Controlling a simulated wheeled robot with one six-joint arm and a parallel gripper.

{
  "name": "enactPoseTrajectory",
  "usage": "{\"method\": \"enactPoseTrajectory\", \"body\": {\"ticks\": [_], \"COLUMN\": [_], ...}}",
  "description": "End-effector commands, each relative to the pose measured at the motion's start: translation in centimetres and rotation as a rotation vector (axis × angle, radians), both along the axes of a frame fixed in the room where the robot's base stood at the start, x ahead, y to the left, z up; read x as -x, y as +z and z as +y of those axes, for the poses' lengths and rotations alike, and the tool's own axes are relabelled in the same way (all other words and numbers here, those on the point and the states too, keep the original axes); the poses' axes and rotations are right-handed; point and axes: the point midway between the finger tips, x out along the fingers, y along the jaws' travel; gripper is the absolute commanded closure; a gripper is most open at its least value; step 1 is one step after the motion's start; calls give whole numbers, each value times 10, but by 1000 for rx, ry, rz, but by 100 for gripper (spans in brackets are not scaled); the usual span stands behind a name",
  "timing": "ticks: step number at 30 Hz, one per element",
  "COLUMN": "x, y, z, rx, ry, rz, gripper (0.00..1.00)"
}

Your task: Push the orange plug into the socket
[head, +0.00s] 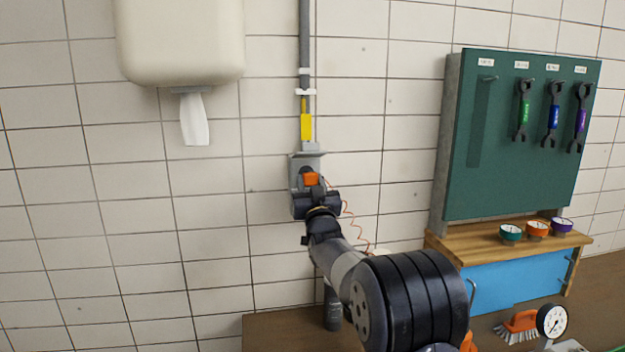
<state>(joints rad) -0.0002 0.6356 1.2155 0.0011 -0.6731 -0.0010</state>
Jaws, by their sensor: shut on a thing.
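The orange plug (312,179) is at the grey wall socket box (307,158), in front of its face. My gripper (314,192) is shut on the plug from below and in front. A thin orange coiled cord (349,220) hangs down to the right of the gripper. My arm and the plug hide the socket opening, so I cannot tell how deep the plug sits or whether it touches the socket.
A grey conduit with a yellow tag (306,126) runs up the tiled wall. A paper towel dispenser (180,40) hangs at left. A brush (518,325) lies on the bench.

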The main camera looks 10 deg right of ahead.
Motion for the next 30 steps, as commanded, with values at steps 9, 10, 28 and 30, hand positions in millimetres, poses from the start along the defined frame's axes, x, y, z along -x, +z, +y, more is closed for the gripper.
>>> {"method": "enactPoseTrajectory", "body": {"ticks": [9, 10, 28, 30], "x": [-21, -22, -24, -24], "y": [2, 1, 0, 0], "z": [0, 0, 0, 0], "rx": [0, 0, 0, 0], "ry": [0, 0, 0, 0], "rz": [0, 0, -1, -1], "gripper": [84, 84, 84, 84]}}
